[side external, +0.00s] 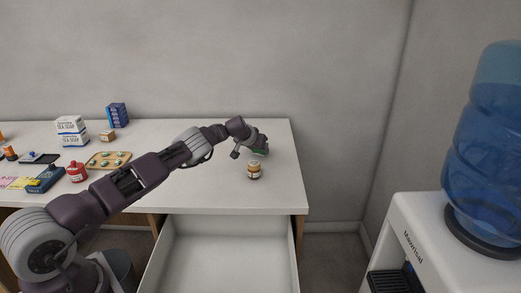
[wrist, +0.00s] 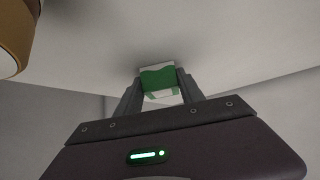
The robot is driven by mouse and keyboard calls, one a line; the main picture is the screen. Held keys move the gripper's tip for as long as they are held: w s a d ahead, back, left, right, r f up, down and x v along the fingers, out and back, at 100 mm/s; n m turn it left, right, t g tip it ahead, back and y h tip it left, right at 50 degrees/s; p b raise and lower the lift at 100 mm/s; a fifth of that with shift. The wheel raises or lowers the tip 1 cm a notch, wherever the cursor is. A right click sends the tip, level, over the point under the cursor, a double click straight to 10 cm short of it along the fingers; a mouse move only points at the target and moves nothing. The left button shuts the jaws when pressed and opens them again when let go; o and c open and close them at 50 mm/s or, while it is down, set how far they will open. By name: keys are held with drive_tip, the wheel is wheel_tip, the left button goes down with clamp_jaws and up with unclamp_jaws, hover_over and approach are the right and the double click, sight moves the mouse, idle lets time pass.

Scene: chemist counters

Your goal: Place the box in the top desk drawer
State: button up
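The box is green and white and small. In the wrist view the box (wrist: 158,79) sits between the tips of my two fingers and fills the gap between them. My gripper (wrist: 160,84) appears shut on it. In the side external view my gripper (side external: 255,150) is low over the right part of the desk, with a bit of green at its tips; most of the box is hidden there. I cannot tell whether the box touches the desktop. The top desk drawer (side external: 222,252) is pulled out at the front of the desk, and its visible inside is empty.
A small brown jar (side external: 254,172) stands close in front of my gripper; its edge also shows in the wrist view (wrist: 14,35). A red bottle (side external: 76,172), a tablet tray (side external: 108,160), white boxes (side external: 72,131) and a blue box (side external: 118,115) are further left. A water cooler (side external: 440,240) stands right.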

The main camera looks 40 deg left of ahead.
clamp_jaws()
wheel_tip(320, 180, up, 10)
drive_tip(key=shift+r, duration=0.1)
drive_tip(key=s+a+r+n+y, duration=0.1)
drive_tip(key=s+a+r+n, duration=0.1)
drive_tip(key=s+r, duration=0.45)
drive_tip(key=s+d+r+m+h, duration=0.25)
drive_tip(key=s+d, duration=0.55)
drive_tip(key=d, duration=0.6)
drive_tip(key=s+d+r+m+h, duration=0.2)
drive_tip(key=s+d+r+m, duration=0.2)
drive_tip(key=s+d, duration=0.75)
drive_tip(key=s+a+f+m+h, duration=0.1)
drive_tip(key=a+f+m+h, duration=0.15)
drive_tip(key=f, duration=0.65)
drive_tip(key=s+a+f+m+h, duration=0.1)
drive_tip(key=a+f+m, duration=0.15)
drive_tip(key=f, duration=0.65)
drive_tip(key=s+d+f+m+g+h, duration=0.2)
drive_tip(key=s+d+f+m+h, duration=0.15)
drive_tip(key=s+f, duration=0.55)
drive_tip(key=s+d+f+m+g+h, duration=0.25)
drive_tip(key=s+f+m, duration=0.25)
drive_tip(key=s, duration=0.9)
drive_tip(key=shift+y, duration=0.6)
drive_tip(key=f, duration=0.9)
drive_tip(key=shift+w+a+f, duration=0.15)
drive_tip(key=shift+w+f, duration=0.1)
